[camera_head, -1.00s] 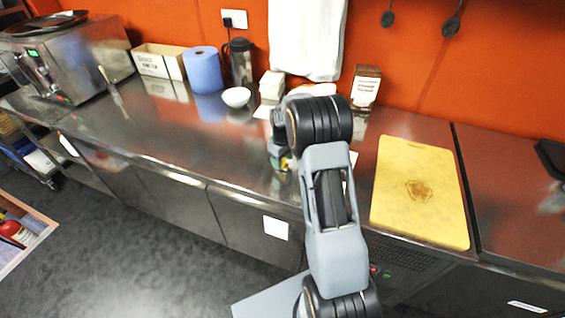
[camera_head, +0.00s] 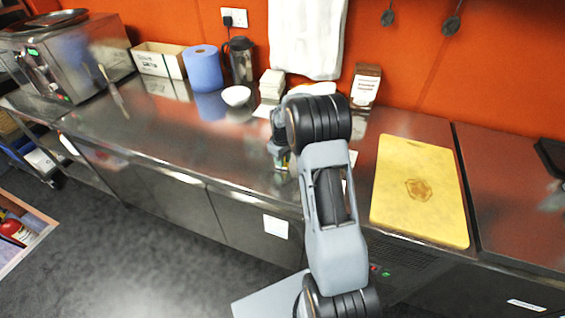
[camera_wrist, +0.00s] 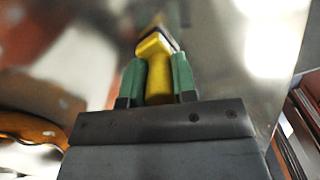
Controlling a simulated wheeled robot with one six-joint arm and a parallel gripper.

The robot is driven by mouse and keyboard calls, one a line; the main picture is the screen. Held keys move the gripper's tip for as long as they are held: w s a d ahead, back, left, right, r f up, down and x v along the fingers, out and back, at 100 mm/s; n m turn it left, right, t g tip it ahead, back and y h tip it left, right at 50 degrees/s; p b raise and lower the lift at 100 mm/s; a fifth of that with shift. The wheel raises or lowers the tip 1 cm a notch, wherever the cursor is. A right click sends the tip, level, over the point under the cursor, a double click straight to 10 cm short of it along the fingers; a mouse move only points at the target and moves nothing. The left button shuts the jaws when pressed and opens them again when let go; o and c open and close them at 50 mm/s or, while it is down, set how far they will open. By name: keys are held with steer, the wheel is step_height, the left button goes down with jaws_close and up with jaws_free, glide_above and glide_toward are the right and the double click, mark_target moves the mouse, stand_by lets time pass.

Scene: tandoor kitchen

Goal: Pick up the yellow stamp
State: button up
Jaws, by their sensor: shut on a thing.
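The yellow stamp (camera_wrist: 155,70) shows in the wrist view, with a yellow handle and a dark part at its far end. My gripper (camera_wrist: 158,78) has its two green fingers shut on the yellow handle, one on each side. In the head view my gripper (camera_head: 281,160) is partly hidden behind my arm, over the steel counter. The stamp cannot be made out clearly in the head view. Whether it touches the counter cannot be told.
A yellow cutting board (camera_head: 419,192) lies on the steel counter (camera_head: 160,140) right of my arm. A white bowl (camera_head: 236,96), blue paper roll (camera_head: 202,69), flask (camera_head: 240,60) and carton (camera_head: 365,86) stand toward the wall. The counter's left-middle is largely clear.

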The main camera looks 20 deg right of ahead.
steer(key=shift+r, duration=0.1)
steer(key=shift+r, duration=0.45)
step_height(320, 180, up, 2)
steer(key=shift+r, duration=0.15)
steer(key=s+a+r+b, duration=0.1)
steer(key=s+a+r, duration=0.1)
steer(key=s+r, duration=0.3)
steer(key=s+a+r+b, duration=0.2)
steer(key=s+a+r, duration=0.1)
steer(key=s, duration=0.5)
steer(key=shift+a+r+b, duration=0.25)
steer(key=shift+r+b, duration=0.05)
steer(key=shift+r, duration=0.55)
